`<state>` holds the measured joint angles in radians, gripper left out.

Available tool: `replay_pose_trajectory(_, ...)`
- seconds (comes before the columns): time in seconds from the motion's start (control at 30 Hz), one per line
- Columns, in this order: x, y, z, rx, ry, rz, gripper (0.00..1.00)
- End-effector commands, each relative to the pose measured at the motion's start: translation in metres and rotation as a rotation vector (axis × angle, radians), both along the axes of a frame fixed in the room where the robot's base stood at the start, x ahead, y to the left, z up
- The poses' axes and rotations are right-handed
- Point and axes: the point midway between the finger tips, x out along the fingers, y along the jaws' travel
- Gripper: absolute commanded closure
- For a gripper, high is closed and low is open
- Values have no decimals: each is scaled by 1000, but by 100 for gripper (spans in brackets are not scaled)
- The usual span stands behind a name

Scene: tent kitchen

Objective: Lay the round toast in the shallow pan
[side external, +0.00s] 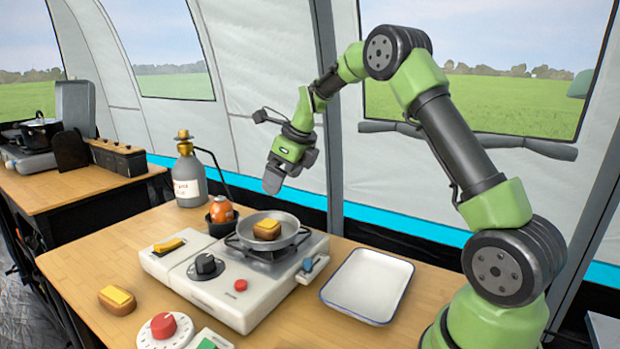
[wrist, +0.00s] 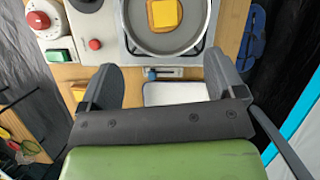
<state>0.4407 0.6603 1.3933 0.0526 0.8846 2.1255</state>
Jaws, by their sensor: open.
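A piece of toast (side external: 267,229) with a yellow square slice on top lies in the shallow grey pan (side external: 297,237) on the stove. In the wrist view the same toast (wrist: 165,14) has rounded corners and lies inside the pan (wrist: 198,36), whose top is cut off. Another toast (side external: 117,300) with a yellow slice lies on the table at the front left. My gripper (side external: 273,180) is above the back of the stove, apart from the pan and both toasts. Its two fingers (wrist: 160,78) are spread with nothing held between them.
The stove (side external: 230,297) has a black knob and a red button. An empty white tray (side external: 368,284) lies to its right. A red dial (side external: 164,326) stands in front. A grey gas bottle (side external: 188,178) and an orange item (side external: 221,210) in a black holder stand behind the stove.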

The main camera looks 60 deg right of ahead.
Motion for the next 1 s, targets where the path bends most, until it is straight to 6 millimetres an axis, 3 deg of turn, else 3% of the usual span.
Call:
replay_pose_trajectory(0.17, -28, 47, 54, -173, -63, 407, 12)
replay_pose_trajectory(0.3, -73, 93, 94, -383, -130, 862, 12)
replay_pose_trajectory(0.4, -112, 121, 112, -546, -180, 1183, 12)
replay_pose_trajectory(0.53, -166, 150, 120, -769, -244, 1584, 12)
replay_pose_trajectory(0.7, -222, 171, 112, -1036, -307, 2002, 12)
replay_pose_trajectory(0.83, -245, 177, 103, -1168, -334, 2187, 12)
replay_pose_trajectory(1.0, -255, 179, 97, -1227, -343, 2270, 12)
